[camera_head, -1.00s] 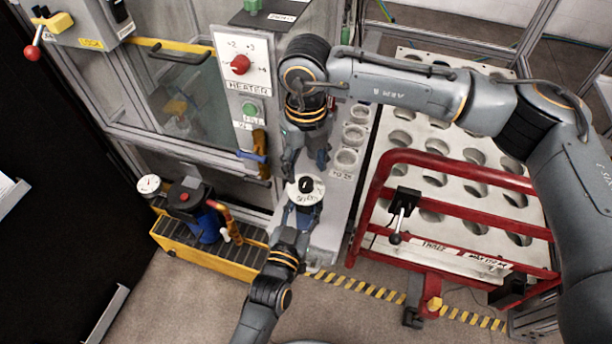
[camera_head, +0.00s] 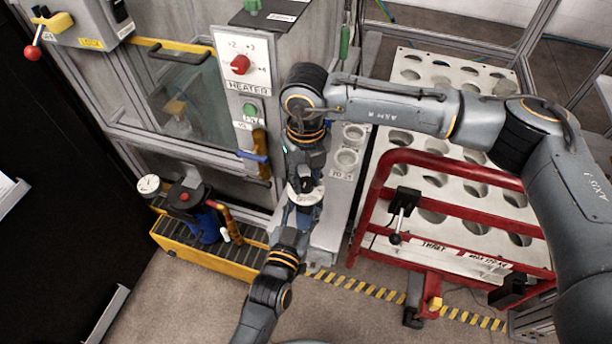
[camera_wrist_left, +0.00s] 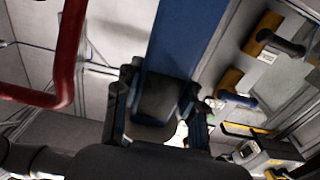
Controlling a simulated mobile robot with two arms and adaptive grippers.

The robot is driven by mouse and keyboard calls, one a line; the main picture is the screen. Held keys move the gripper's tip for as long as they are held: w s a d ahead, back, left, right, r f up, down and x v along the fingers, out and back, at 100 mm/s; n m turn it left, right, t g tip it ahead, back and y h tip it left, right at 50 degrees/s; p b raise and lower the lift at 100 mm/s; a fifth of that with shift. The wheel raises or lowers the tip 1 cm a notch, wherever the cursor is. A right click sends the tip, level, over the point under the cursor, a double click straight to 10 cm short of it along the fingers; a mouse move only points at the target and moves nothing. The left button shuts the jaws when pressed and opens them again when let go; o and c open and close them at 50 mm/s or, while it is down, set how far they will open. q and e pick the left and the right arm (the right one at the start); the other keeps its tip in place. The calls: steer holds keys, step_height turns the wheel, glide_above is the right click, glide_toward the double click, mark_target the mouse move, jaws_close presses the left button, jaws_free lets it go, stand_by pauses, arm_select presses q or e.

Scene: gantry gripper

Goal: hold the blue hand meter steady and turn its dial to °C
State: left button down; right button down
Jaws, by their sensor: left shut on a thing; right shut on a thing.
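The blue hand meter (camera_head: 306,198) is in the middle of the head view, its round white face turned up. Its blue body fills the upper middle of the left wrist view (camera_wrist_left: 183,40). My left gripper (camera_head: 300,214) is shut on the meter's body from below in the picture. In the left wrist view its dark fingers (camera_wrist_left: 160,105) stand on both sides of the blue body. My right gripper (camera_head: 305,180) reaches down from above and is shut on the black dial at the face. The gripper covers most of the dial, so its setting and the °C mark cannot be read.
A pale shelf with round cups (camera_head: 347,157) is just right of the grippers. A red-railed cart (camera_head: 465,203) with a holed top stands further right. Open floor lies in front.

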steer(key=shift+n, duration=0.4)
steer(key=n, duration=1.3)
steer(key=shift+w+n, duration=0.1)
steer(key=shift+n, duration=1.8)
steer(key=c, duration=1)
jaws_free()
